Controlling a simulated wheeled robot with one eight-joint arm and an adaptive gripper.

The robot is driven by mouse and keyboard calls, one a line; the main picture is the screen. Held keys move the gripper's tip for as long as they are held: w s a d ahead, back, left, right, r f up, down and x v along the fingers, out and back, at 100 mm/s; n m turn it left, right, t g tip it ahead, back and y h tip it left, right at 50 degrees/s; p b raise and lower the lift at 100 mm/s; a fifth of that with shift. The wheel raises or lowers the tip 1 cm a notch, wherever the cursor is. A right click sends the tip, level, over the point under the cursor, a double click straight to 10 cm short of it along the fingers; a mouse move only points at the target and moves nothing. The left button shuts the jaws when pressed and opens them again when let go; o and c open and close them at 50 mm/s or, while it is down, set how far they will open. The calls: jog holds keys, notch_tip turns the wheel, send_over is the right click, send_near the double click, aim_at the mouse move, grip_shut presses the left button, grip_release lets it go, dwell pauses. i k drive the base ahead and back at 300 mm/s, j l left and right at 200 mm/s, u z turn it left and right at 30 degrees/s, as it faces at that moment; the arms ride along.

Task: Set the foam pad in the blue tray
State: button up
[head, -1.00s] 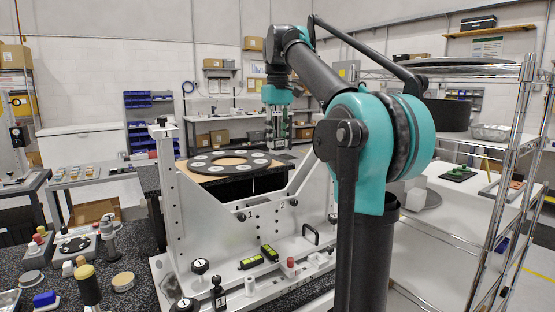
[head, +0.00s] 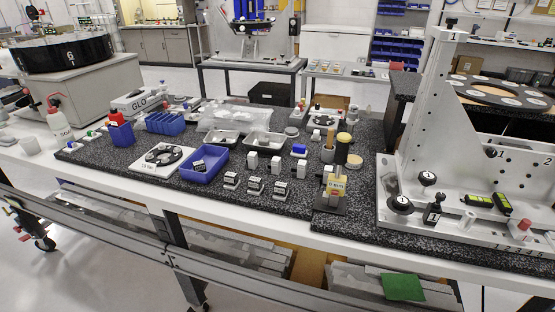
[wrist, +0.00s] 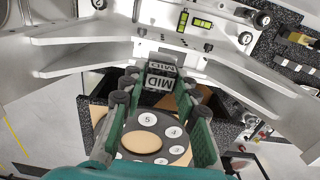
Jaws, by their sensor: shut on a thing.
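My gripper (wrist: 155,107) shows in the wrist view, its green fingers with black rollers shut on a small grey-and-black block marked MID (wrist: 160,74). I cannot tell whether this block is the foam pad. The blue tray (head: 218,168) lies on the speckled bench top, left of centre in the head view, with a small dark-and-white block (head: 199,166) in it. My gripper is out of the head view. It is away from the tray, near the white fixture (wrist: 90,55) and above the black ring with numbered white discs (wrist: 147,119).
Several small labelled blocks (head: 254,186) stand right of the tray. A white plate with a dark round part (head: 162,158) lies to its left, metal pans (head: 223,137) behind. The tall white fixture (head: 440,130) rises at the right. Dark bench surface (head: 215,201) is bare in front of the tray.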

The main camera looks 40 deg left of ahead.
aim_at(213, 162)
jog(key=k+j, duration=1)
jog(key=j, duration=0.3)
jog(key=k+j, duration=0.1)
jog(key=j, duration=0.3)
jog(key=k+j+u, duration=0.1)
jog(key=j, duration=0.35)
jog(key=k+j, duration=0.1)
jog(key=j, duration=0.3)
jog(key=k+j, duration=0.1)
jog(key=j, duration=0.3)
jog(key=i+j, duration=0.1)
jog(key=j, duration=0.2)
jog(key=i+j, duration=0.1)
jog(key=j, duration=0.45)
jog(key=i+u, duration=0.05)
